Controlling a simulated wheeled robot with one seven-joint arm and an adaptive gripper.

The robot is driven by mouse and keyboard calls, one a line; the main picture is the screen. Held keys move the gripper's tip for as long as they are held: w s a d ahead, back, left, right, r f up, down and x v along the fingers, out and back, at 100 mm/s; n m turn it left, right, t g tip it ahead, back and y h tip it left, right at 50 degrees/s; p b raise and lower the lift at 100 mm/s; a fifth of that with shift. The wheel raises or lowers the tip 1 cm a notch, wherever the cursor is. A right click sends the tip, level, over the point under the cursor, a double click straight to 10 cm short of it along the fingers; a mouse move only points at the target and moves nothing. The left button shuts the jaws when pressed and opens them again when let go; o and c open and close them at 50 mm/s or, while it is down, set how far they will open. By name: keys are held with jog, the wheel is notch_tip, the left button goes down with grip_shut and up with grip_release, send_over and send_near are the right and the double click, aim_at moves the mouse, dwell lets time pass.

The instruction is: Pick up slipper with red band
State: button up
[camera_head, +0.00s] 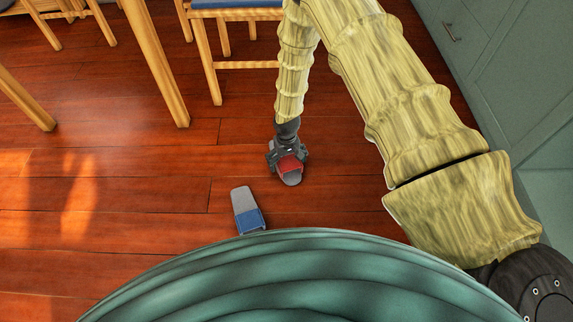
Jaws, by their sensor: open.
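A slipper with a red band (289,164) and a grey sole lies on the wooden floor near the middle of the head view. My gripper (287,158) is directly over it and hides part of it. The jaws are open and sit at the slipper's band; I cannot tell whether they touch it. A second slipper with a blue band (249,218) and a grey sole lies to the lower left, apart from my gripper. My rounded body hides its near end.
Wooden chair legs (208,60) and a table leg (157,65) stand at the upper left and top. Green-grey cabinets (510,60) line the right side. The floor (130,200) to the left is clear.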

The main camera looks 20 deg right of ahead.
jog(key=shift+f, duration=0.1)
jog(key=c, duration=1.1)
jog(key=shift+o, duration=0.2)
